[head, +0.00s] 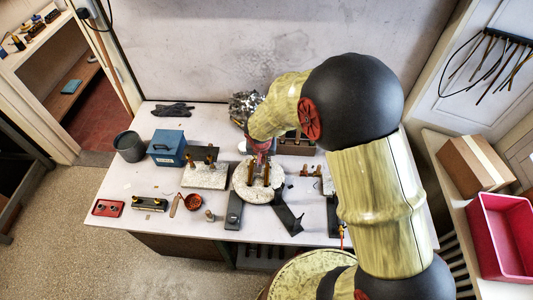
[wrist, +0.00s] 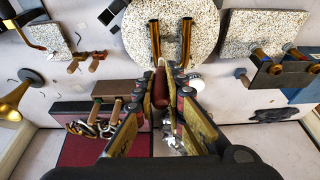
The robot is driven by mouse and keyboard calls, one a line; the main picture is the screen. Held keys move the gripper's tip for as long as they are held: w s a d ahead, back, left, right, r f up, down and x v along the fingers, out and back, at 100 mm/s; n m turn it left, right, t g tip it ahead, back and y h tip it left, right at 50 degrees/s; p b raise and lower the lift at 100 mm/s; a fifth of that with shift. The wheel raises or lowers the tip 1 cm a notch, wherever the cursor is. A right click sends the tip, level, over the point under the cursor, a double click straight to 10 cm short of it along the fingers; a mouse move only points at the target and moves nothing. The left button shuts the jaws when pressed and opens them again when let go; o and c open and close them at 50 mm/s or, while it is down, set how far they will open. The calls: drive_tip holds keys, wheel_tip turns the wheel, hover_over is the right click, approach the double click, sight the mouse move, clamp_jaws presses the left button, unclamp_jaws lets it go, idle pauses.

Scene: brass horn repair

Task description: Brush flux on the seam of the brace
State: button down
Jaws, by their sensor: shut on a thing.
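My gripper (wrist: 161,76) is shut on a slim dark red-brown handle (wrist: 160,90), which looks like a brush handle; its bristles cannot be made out. In the head view my gripper (head: 262,148) is just behind the round speckled slab (head: 246,192). The slab (wrist: 205,40) also shows at the top of the wrist view, ahead of the fingertips.
A speckled square slab (head: 205,177) is left of the round one. A blue box (head: 166,148) and a grey bucket (head: 129,146) stand at the left. Dark plates (head: 287,219) lie along the front. A wooden box (head: 296,145) is behind. The front left of the table is partly clear.

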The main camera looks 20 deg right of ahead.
drive_tip(key=shift+s+f+b, duration=0.1)
drive_tip(key=shift+f+b, duration=0.25)
drive_tip(key=shift+f, duration=0.15)
wheel_tip(320, 180, down, 4)
drive_tip(key=b, duration=0.2)
drive_tip(key=shift+f+b, duration=0.2)
drive_tip(key=shift+b, duration=0.1)
drive_tip(key=shift+f+b, duration=0.45)
drive_tip(key=shift+b, duration=0.2)
idle(0.7)
drive_tip(key=shift+r+p, duration=2.75)
drive_tip(key=shift+r, duration=1.85)
